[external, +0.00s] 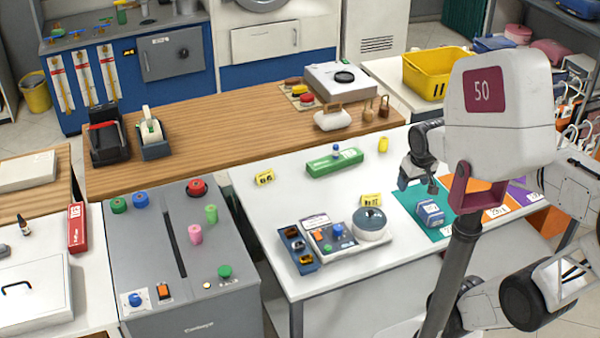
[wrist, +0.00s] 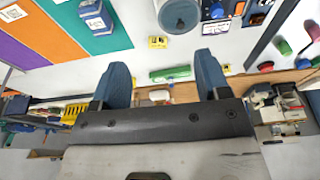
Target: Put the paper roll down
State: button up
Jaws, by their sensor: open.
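No plain paper roll can be clearly made out. A small blue and white labelled block (external: 431,213) sits on the teal section of a coloured mat (external: 408,196); it also shows at the upper left of the wrist view (wrist: 96,18). I cannot tell whether it is the paper roll. My gripper (external: 418,184) is above the white table, just behind and left of that block, apart from it. In the wrist view my gripper (wrist: 163,72) has its two blue fingers wide apart, with nothing held between them.
The white table (external: 275,215) has a long green box (external: 335,162), a round grey pot (external: 370,222), a device with knobs (external: 330,234) and small yellow tags. A wooden counter (external: 215,135) and yellow basket (external: 436,72) lie behind. The table's middle is fairly clear.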

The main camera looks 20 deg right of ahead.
jog(key=shift+s+d+f, duration=0.2)
jog(key=shift+s+f, duration=0.05)
jog(key=shift+s, duration=0.35)
jog(key=shift+s+d+f, duration=0.2)
jog(key=shift+s, duration=0.4)
dwell(0.5)
